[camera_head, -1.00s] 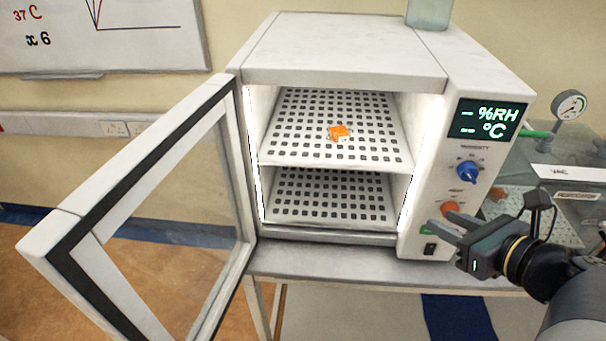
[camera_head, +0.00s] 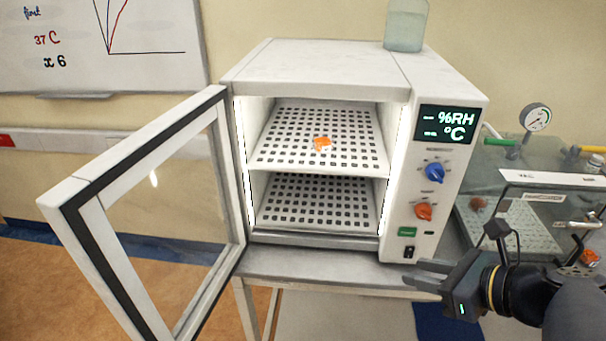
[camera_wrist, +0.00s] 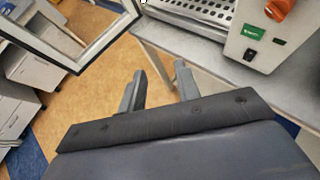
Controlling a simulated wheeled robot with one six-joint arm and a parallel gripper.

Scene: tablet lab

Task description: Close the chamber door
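The white chamber (camera_head: 330,62) stands on a grey table with its front open. Its framed glass door (camera_head: 75,215) is hinged at the left and swung wide open toward the front left. In the wrist view the door (camera_wrist: 75,65) shows at the upper left, apart from my fingers. Inside, a small orange-and-white item (camera_head: 322,144) lies on the upper perforated shelf. My gripper (camera_head: 412,277) is at the lower right, in front of the table edge below the control panel. In the wrist view my gripper (camera_wrist: 160,90) has its two fingers apart with nothing between them.
The control panel carries a display (camera_head: 447,123), a blue knob (camera_head: 436,172) and an orange knob (camera_head: 424,211). A glass jar (camera_head: 405,28) stands on the chamber. A clear vacuum box (camera_head: 520,215) with a gauge is at the right. The space before the chamber opening is clear.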

